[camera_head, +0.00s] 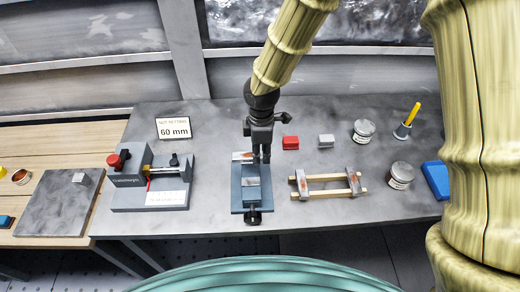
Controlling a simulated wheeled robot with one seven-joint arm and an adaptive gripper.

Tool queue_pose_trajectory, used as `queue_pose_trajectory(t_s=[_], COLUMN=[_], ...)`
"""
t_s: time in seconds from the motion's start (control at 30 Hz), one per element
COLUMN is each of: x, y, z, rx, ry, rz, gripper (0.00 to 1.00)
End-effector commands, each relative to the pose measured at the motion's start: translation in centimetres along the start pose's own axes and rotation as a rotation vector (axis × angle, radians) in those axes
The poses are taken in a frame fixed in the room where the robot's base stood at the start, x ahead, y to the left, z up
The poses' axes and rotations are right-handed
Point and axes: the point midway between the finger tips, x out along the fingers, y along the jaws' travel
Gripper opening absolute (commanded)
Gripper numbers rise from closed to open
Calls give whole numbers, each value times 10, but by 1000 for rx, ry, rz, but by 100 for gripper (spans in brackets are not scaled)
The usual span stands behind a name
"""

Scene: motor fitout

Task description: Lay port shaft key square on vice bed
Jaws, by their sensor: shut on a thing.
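The vice (238,197) is a blue block with a dark screw knob at its front, standing near the middle of the grey bench. A pale metal face (252,182) shows in the middle of its bed. My gripper (261,157) points down over the rear part of the vice. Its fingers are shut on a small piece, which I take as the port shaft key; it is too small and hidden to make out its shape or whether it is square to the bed. A pale strip with some red (242,156) lies beside the fingers at the vice's rear.
Left of the vice stands a grey fixture (128,188) with a red knob; behind it is a "60 mm" sign (174,128).

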Motion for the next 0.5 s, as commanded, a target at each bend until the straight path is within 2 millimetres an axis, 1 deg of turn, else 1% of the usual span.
queue_pose_trajectory(t_s=[0.1,0.5], x=[11,39], y=[0,0], z=[0,0], rx=[0,-1], ry=[0,0], rz=[0,1], gripper=[0,0])
